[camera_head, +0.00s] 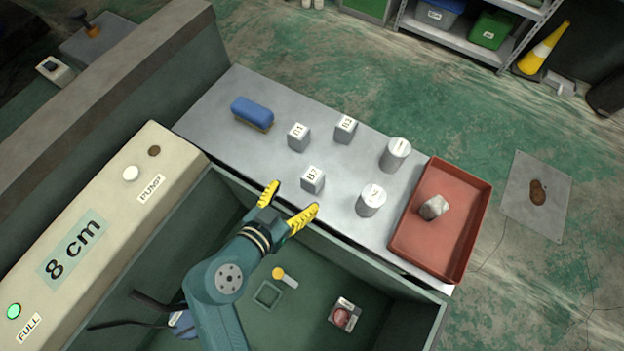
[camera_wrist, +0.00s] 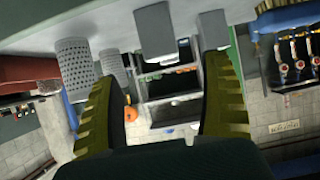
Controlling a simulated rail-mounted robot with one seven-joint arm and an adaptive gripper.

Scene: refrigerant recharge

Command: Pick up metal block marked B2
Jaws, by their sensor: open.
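Three grey metal blocks stand apart on the metal table. The nearest block (camera_head: 313,181), whose small mark appears to read B2, stands just beyond my fingertips. Block B1 (camera_head: 299,139) is behind it, and a third block (camera_head: 345,131), apparently marked B3, is farther back to the right. My gripper (camera_head: 295,196) is open and empty, its yellow fingers spread at the table's near edge and pointing toward the nearest block. In the wrist view, which looks upside down, a block (camera_wrist: 154,30) shows between the open fingers (camera_wrist: 165,85) and another block (camera_wrist: 213,30) shows right of it; no marks are readable there.
Two metal cylinders (camera_head: 396,155) (camera_head: 371,201) stand right of the blocks. A blue brush (camera_head: 252,112) lies at the left. The green tub's wall (camera_head: 330,245) runs along the near side.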

